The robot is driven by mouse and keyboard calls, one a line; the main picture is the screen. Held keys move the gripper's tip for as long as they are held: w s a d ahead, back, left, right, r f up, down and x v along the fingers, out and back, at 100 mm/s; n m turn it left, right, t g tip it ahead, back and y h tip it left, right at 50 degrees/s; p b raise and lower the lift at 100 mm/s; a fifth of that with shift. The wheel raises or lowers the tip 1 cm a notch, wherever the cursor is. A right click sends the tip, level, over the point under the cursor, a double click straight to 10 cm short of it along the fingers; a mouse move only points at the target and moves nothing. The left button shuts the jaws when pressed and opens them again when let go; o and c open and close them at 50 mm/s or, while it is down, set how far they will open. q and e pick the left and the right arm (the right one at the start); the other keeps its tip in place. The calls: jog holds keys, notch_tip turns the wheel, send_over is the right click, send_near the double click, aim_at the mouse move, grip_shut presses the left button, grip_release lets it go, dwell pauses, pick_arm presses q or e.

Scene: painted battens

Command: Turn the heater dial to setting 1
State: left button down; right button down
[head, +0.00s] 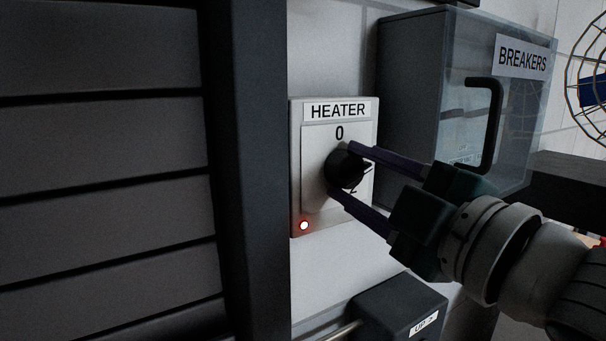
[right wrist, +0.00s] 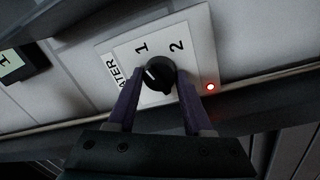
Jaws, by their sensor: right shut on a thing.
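The heater dial (head: 345,170) is a round black knob on a white plate labelled HEATER (head: 337,110). A 0 shows above it in the head view; a 2 is partly covered by the gripper. My right gripper (head: 346,172) comes from the right, its two purple fingers closed on opposite sides of the dial. In the right wrist view the dial (right wrist: 160,75) sits between the fingers, with the 1 and 2 visible beyond it. Its white mark leans toward the upper left, seemingly between the 0 side and the 1; the exact setting is unclear. My left gripper is not in view.
A red light (head: 304,225) glows on the plate's lower left corner. A clear-fronted BREAKERS box (head: 450,60) with a black handle is close on the right. A dark box (head: 398,305) marked UP is below. Dark slatted panels (head: 100,150) fill the left.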

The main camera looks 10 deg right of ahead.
jog(key=shift+c, duration=1.5)
grip_release()
jog(key=b+v, duration=0.3)
jog(key=v, duration=0.7)
jog(key=shift+w+f, duration=0.1)
jog(key=shift+f, duration=0.05)
